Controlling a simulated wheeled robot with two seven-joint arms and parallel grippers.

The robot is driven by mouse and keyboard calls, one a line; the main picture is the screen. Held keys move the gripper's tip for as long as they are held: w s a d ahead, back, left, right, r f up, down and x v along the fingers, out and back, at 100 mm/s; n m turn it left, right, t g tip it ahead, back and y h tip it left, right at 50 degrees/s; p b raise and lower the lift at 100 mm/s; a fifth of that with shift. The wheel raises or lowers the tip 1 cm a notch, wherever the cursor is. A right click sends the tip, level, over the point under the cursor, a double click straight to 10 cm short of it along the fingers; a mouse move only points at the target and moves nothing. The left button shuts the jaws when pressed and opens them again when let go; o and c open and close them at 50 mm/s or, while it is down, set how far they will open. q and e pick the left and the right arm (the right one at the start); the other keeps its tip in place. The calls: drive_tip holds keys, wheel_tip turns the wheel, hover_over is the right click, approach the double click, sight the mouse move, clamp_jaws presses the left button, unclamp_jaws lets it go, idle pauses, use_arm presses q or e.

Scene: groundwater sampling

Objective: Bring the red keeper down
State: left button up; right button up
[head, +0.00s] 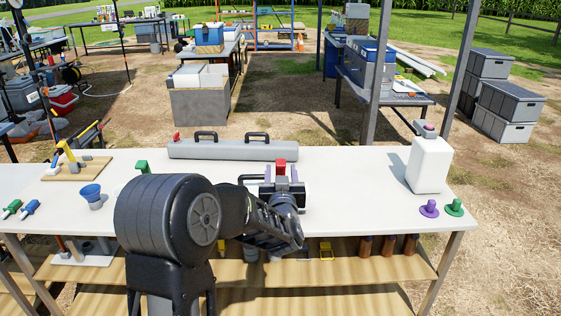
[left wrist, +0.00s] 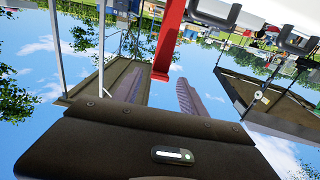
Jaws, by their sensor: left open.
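The red keeper (head: 280,167) stands up at the white case (head: 264,190) in the middle of the table. In the left wrist view, which is upside down, it is a red bar with a bent end (left wrist: 169,42). My left gripper (head: 283,181) is open just on the near side of the keeper. Its two purple fingers (left wrist: 159,86) are apart, and the red bar shows between and beyond them. I see no contact, though the exact gap cannot be told. My left arm and gripper hide much of the case. My right gripper is not in view.
A white bottle (head: 430,162) and purple and green caps (head: 429,208) are at right. A blue funnel cup (head: 92,196) is at left. The table (head: 360,195) is clear right of the case.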

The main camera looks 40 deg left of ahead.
sight(281, 161)
use_arm(q)
drive_tip(key=x, duration=0.6)
drive_tip(key=shift+w+a+f+p, duration=0.1)
drive_tip(key=shift+a+p, duration=0.05)
drive_tip(key=shift+p, duration=0.2)
clamp_jaws()
idle(1.1)
